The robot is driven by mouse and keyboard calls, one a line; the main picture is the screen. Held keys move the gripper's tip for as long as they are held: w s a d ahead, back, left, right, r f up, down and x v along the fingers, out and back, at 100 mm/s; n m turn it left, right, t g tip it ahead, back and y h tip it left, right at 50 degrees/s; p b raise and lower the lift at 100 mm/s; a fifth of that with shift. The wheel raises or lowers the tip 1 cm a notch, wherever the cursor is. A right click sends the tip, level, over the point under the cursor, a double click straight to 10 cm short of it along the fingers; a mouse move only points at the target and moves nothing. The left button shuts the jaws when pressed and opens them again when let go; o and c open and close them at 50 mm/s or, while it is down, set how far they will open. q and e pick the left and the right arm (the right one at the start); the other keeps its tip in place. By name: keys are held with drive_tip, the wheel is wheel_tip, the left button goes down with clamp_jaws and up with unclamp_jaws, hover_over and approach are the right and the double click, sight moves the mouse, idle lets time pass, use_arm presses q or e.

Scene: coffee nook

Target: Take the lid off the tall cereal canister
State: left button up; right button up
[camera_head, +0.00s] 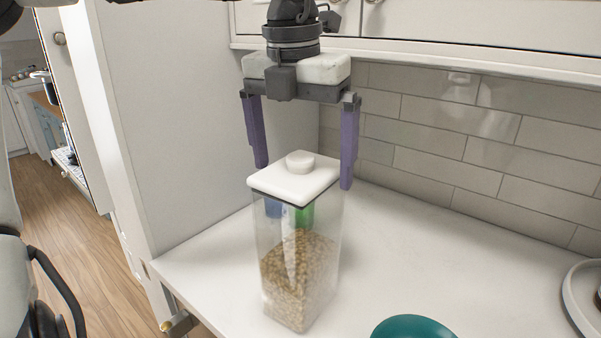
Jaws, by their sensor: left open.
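The tall cereal canister (287,245) stands upright on the white counter. It is clear, with tan cereal in its lower part. Its white square lid (271,181) sits on top, with a round white knob (300,162) in the middle. My left gripper (305,176) points down over the canister, its two purple fingers wide apart. One finger is on the left behind the lid's edge and the other is at the right. The knob shows between them, and I cannot tell whether either finger touches the lid. My right gripper is not in view.
A teal round item (413,328) sits at the front edge of the view, right of the canister. A pale round item (582,295) is at the far right. A cabinet wall (190,120) rises on the left and a tiled wall (450,140) behind. The counter (450,255) right of the canister is mostly clear. Blue and green shapes show through the canister.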

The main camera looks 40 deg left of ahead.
use_arm(q)
drive_tip(key=c, duration=1)
